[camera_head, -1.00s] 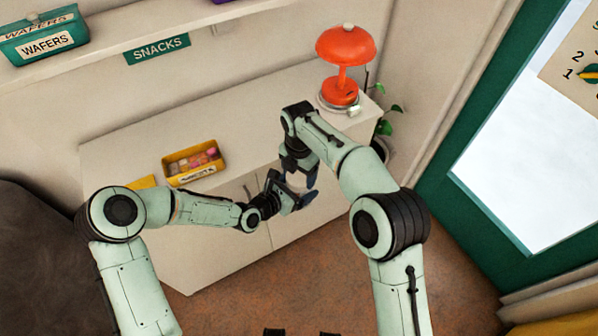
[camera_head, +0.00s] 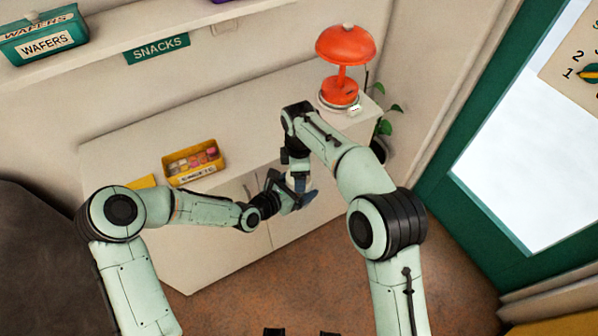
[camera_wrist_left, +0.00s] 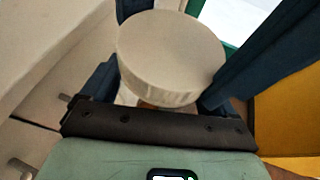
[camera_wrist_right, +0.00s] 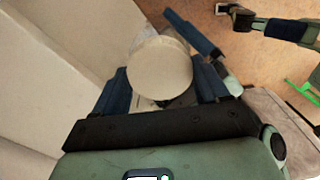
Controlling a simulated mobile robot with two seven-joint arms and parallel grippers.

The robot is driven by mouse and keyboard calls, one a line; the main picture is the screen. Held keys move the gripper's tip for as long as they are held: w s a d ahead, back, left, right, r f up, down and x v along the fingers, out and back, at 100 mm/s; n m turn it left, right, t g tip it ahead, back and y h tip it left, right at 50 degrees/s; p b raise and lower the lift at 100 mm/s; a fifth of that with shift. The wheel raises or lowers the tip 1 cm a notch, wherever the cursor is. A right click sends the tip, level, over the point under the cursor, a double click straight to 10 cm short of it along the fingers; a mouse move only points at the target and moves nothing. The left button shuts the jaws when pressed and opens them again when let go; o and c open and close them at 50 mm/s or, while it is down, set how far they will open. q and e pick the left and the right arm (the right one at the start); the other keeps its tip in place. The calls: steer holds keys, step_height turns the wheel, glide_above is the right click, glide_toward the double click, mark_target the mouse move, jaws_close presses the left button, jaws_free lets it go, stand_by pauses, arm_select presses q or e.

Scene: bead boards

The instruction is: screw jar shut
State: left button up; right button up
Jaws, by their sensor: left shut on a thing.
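My left gripper (camera_head: 290,195) is shut on the jar in front of the cabinet. The jar's round cream lid (camera_wrist_left: 170,55) fills the middle of the left wrist view, and a small amber patch shows below it. The lid also shows in the right wrist view (camera_wrist_right: 161,72), between the blue fingers of my right gripper (camera_wrist_right: 163,88). That gripper points down at the jar from above in the head view (camera_head: 299,182). Whether its fingers press on the lid I cannot tell. The jar body is mostly hidden by the grippers.
A yellow box (camera_head: 194,178) of small coloured pieces stands on the white cabinet (camera_head: 125,160) behind my left arm. An orange lamp (camera_head: 345,47) stands at the cabinet's right end, by a plant (camera_head: 386,122). A shelf with a green wafers tin (camera_head: 42,40) runs above.

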steer(key=o, duration=0.4)
steer(key=shift+s+a, duration=0.1)
steer(key=shift+s, duration=0.05)
steer(key=shift+r, duration=2.3)
steer(key=shift+c, duration=0.2)
